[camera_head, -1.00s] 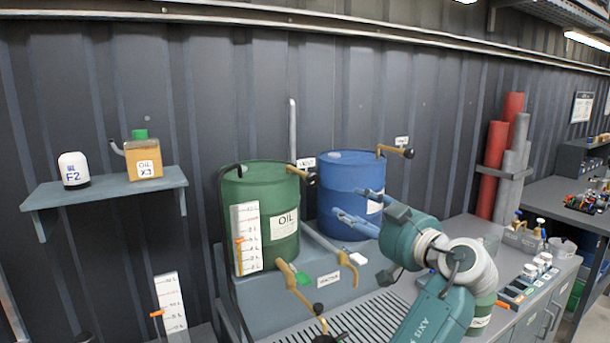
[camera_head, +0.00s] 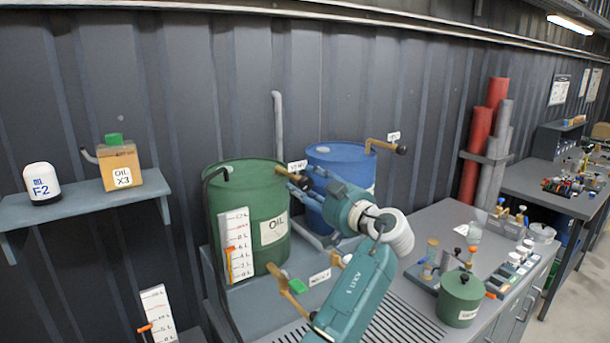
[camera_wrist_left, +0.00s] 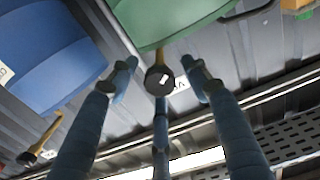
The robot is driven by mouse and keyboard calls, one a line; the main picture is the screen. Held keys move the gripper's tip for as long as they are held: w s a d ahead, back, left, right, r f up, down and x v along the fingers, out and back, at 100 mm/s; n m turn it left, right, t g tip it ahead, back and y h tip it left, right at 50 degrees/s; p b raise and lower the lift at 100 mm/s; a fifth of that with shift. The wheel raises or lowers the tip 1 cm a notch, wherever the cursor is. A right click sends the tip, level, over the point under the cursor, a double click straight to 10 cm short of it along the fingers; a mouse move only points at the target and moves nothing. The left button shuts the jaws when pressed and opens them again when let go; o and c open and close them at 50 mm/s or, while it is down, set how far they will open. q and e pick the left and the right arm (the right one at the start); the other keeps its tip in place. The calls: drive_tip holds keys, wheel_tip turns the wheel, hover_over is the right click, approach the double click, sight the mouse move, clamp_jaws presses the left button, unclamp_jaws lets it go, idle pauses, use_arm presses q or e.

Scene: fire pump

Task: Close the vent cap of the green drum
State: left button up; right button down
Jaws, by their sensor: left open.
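The green drum (camera_head: 262,195) stands on the bench with an "OIL" label. Its vent is a brass arm (camera_head: 283,172) at the upper right rim with a black knob; the gripper partly covers it in the head view. In the left wrist view the black knob (camera_wrist_left: 158,82) with a white mark sits on its brass stem below the green drum (camera_wrist_left: 165,18). My left gripper (camera_head: 312,185) is at this vent. Its open fingers (camera_wrist_left: 160,70) lie either side of the knob, with gaps showing; contact with the third finger below cannot be told.
A blue drum (camera_head: 340,162) with its own brass vent lever (camera_head: 384,147) stands close behind on the right. A brass tap (camera_head: 285,285) sticks out below the green drum. A small green pot (camera_head: 460,298) stands on the right bench. A shelf (camera_head: 85,198) is at left.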

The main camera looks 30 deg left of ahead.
use_arm(q)
drive_tip(key=shift+w+a, duration=0.15)
drive_tip(key=shift+a, duration=0.15)
drive_tip(key=c, duration=1.2)
drive_tip(key=shift+o, duration=0.2)
use_arm(e)
drive_tip(key=shift+w+a+r, duration=0.2)
drive_tip(key=shift+a+r, duration=0.05)
drive_tip(key=shift+a, duration=0.2)
drive_tip(key=shift+f, duration=0.1)
